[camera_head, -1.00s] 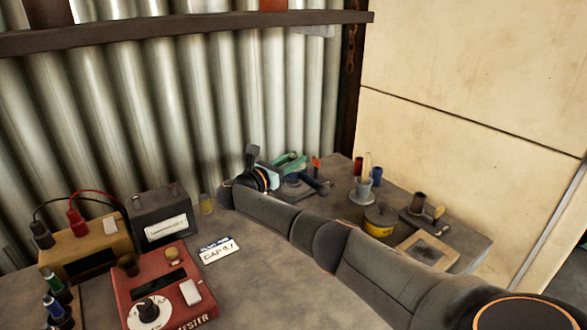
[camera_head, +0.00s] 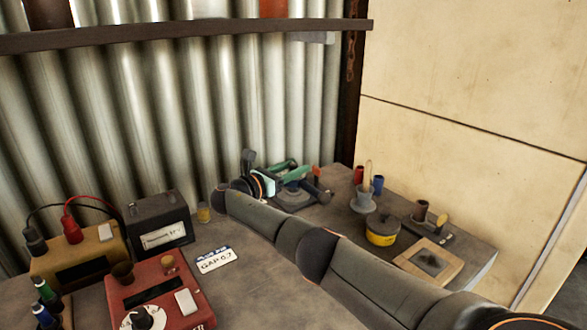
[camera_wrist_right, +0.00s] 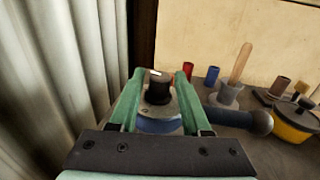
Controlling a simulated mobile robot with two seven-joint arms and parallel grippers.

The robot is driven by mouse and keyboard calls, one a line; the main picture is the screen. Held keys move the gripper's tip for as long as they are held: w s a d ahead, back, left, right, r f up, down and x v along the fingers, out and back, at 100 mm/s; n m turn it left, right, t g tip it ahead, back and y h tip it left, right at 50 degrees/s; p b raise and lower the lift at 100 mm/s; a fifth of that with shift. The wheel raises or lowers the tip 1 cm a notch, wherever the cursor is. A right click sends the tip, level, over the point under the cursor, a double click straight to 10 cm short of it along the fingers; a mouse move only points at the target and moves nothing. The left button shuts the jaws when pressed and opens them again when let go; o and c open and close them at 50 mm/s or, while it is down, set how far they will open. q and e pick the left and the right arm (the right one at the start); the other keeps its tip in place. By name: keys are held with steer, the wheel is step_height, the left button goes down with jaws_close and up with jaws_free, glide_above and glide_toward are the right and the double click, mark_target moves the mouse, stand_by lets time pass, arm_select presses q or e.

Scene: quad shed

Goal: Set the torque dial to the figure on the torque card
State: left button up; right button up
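My right gripper (camera_head: 297,178) reaches over the back of the bench. Its green fingers also show in the right wrist view (camera_wrist_right: 158,85), apart, one on each side of a dark round knob (camera_wrist_right: 159,92). Gaps seem to show between the knob and both fingers. The knob has a white mark on top and stands on a grey-blue round base (camera_wrist_right: 160,122). In the head view the base (camera_head: 294,196) is partly covered by the gripper. I cannot read a scale on it. A white card (camera_head: 216,260) lies mid-bench and reads "GAP 0.7". My left gripper is not in view.
A dark bar with a ball end (camera_wrist_right: 258,117) lies right of the knob. A funnel-like cup (camera_head: 362,200), yellow tin (camera_head: 382,232) and wooden frame (camera_head: 446,268) stand further right. A red tester (camera_head: 185,268) is at front left. A corrugated wall (camera_head: 200,110) rises close behind.

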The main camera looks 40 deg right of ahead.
mark_target(293, 165)
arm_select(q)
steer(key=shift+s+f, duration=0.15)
arm_select(e)
steer(key=shift+o, duration=0.7)
steer(key=shift+r, duration=0.1)
step_height(293, 165, up, 3)
steer(key=shift+p, duration=0.55)
steer(key=shift+s+a+r, duration=0.1)
steer(key=shift+a+r, duration=0.05)
steer(key=shift+r, duration=0.2)
arm_select(q)
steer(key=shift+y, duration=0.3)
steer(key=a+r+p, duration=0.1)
steer(key=p, duration=0.1)
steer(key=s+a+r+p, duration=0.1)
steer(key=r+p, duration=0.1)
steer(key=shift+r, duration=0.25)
arm_select(e)
steer(key=s+a+r, duration=0.8)
steer(key=s+r, duration=0.1)
steer(key=s, duration=0.1)
steer(key=shift+s+a, duration=0.25)
steer(key=shift+a, duration=0.15)
